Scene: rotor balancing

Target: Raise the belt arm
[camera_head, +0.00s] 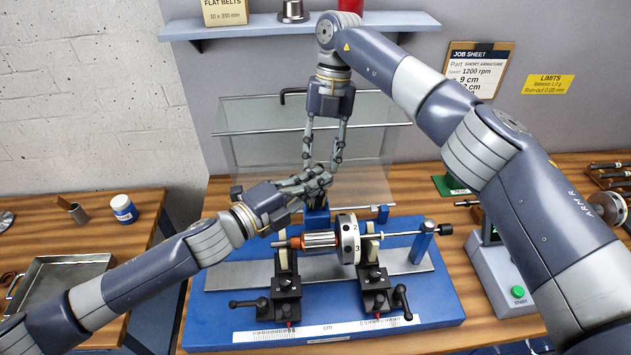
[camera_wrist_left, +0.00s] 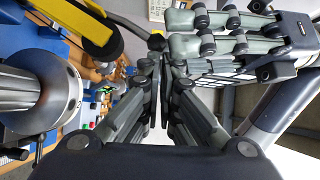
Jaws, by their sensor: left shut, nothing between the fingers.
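The balancing rig has a blue base (camera_head: 440,290) with a rotor (camera_head: 320,240) lying across black supports. In the left wrist view a yellow and black arm, seemingly the belt arm (camera_wrist_left: 85,30), ends at a black knob (camera_wrist_left: 156,42). In the head view the belt arm is mostly hidden behind my grippers. My left gripper (camera_head: 325,178) is shut and empty above the rotor; in its wrist view the fingertips (camera_wrist_left: 162,58) are close to the knob, contact unclear. My right gripper (camera_head: 322,162) points down just above the left one, fingers apart.
A clear guard (camera_head: 250,118) stands behind the rotor. A control box with a green button (camera_head: 518,292) is at right. A metal tray (camera_head: 60,275) and a blue jar (camera_head: 123,208) are on the left table. My two grippers are very close together.

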